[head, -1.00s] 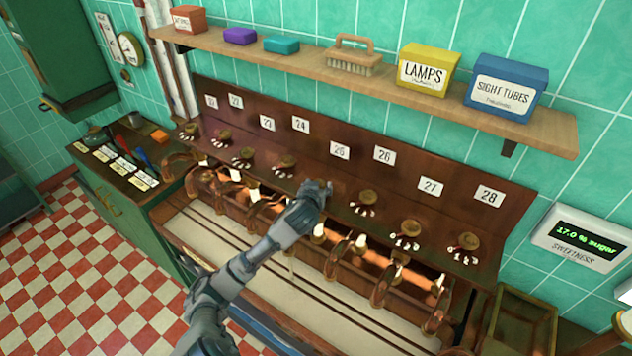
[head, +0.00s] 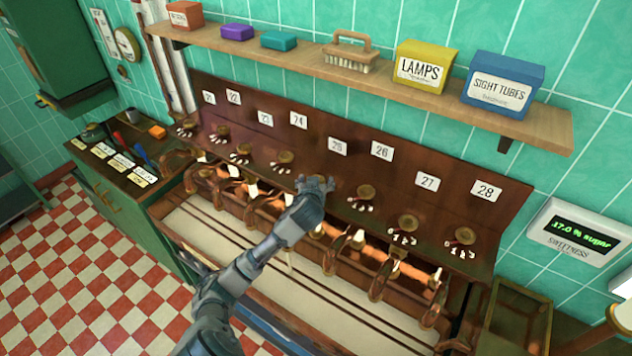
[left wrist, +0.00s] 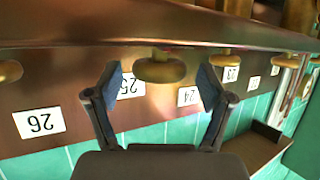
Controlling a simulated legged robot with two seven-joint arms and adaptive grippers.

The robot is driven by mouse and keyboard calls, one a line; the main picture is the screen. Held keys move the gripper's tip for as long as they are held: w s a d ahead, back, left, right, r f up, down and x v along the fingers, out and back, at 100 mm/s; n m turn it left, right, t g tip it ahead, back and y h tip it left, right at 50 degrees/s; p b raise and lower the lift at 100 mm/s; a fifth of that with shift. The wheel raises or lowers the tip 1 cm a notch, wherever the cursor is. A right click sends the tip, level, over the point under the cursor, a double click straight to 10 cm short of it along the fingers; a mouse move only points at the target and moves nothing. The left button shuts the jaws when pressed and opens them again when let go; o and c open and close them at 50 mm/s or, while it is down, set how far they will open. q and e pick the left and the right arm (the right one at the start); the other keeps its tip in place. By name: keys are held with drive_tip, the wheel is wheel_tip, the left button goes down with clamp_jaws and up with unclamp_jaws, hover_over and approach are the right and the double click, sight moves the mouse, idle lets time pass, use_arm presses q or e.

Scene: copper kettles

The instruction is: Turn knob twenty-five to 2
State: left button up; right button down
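Knob twenty-five (left wrist: 160,68) is a round brass knob on the sloping copper-brown panel (head: 460,205). In the left wrist view, which is upside down, it sits between the spread fingers of my left gripper (left wrist: 156,88), with a gap on each side. The left finger partly covers its label 25 (left wrist: 132,86). In the head view my left gripper (head: 316,184) is over this knob, below the label 25 (head: 338,146), and hides most of the knob and its scale marks. I cannot tell where the knob points. My right gripper is not in view.
Knob 24 (head: 285,157) and knob 26 (head: 365,191) flank the gripper. Copper pipes with glowing gaps run below the panel. A wooden shelf (head: 545,130) with boxes and a brush hangs above. A sweetness display (head: 580,232) reads 17.0 % sugar.

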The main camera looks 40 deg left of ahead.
use_arm(q)
drive_tip(key=v, duration=1.1)
drive_tip(key=shift+s+d, duration=0.15)
drive_tip(key=shift+s, duration=0.15)
